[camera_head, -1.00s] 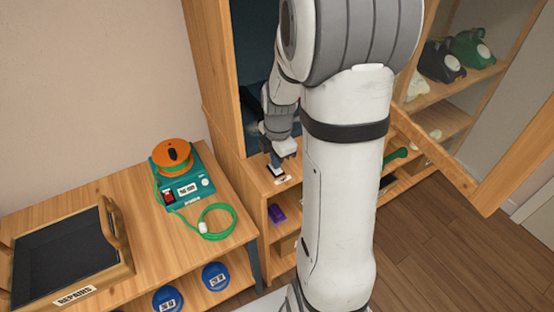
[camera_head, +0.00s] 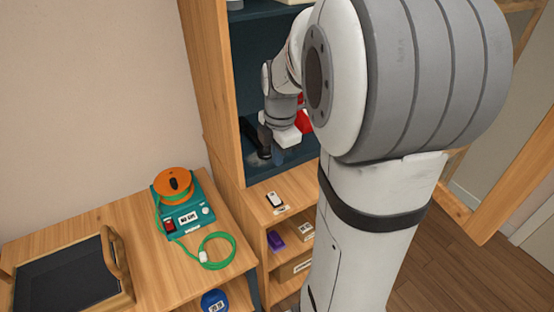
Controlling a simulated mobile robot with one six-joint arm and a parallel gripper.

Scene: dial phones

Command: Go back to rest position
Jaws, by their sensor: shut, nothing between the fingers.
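My gripper (camera_head: 264,158) is at the end of my arm, in front of the dark-backed cabinet (camera_head: 192,65) and above its wooden ledge. It looks shut and empty, with its dark fingers pointing down. A small white device (camera_head: 275,199) lies on the ledge below it, apart from the fingers. My large white and grey arm covers much of the right half of the view.
A wooden table at left holds a teal box (camera_head: 186,212) with an orange reel, a green cable (camera_head: 218,238) and a wooden tray (camera_head: 112,262). A red thing (camera_head: 303,122) shows behind my arm. A purple thing (camera_head: 276,240) sits on the lower shelf.

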